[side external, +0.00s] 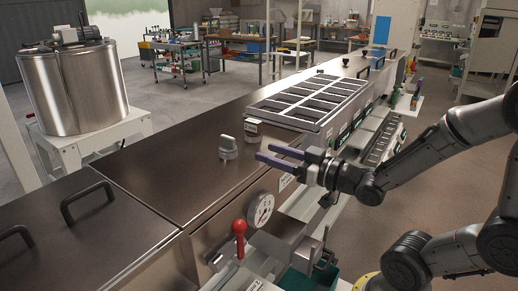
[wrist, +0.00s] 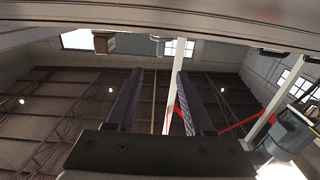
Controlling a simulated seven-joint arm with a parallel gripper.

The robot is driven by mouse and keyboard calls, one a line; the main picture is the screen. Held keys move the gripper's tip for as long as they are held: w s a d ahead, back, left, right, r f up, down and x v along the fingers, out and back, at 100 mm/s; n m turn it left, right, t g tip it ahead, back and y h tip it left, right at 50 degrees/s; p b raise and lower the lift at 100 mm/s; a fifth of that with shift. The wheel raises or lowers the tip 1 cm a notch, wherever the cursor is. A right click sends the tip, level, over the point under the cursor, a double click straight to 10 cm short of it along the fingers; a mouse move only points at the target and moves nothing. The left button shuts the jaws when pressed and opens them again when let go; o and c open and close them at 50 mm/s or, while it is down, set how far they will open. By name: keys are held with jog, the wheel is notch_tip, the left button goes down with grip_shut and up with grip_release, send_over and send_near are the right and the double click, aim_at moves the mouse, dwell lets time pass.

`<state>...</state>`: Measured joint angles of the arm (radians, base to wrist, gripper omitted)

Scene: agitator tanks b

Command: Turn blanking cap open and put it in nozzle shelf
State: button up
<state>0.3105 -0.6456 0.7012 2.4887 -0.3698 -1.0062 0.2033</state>
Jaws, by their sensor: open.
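The blanking cap (side external: 228,148) appears to be the light grey knob with an upright grip, standing on the dark metal top in the side external view. My gripper (side external: 265,152) is open and empty, its two purple-grey fingers pointing left over the front edge of the top. The cap is just left of the fingertips, apart from them. In the wrist view my gripper (wrist: 155,75) shows both fingers spread with nothing between them. I cannot pick out the cap for sure there. The compartmented grey rack (side external: 318,128) to the right may be the nozzle shelf; I cannot tell.
A small brown-and-white jar (side external: 252,130) stands on the top between cap and rack. A gauge (side external: 261,210) and a red-knobbed lever (side external: 239,228) sit at the front edge. Black handles (side external: 87,203) rise from the lids at left.

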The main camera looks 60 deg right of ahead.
aim_at(235, 140)
jog(key=w, duration=1.3)
jog(key=shift+w, duration=0.25)
grip_shut()
dwell(1.0)
jog(key=shift+d+y, duration=0.1)
jog(key=shift+y, duration=0.2)
dwell(0.3)
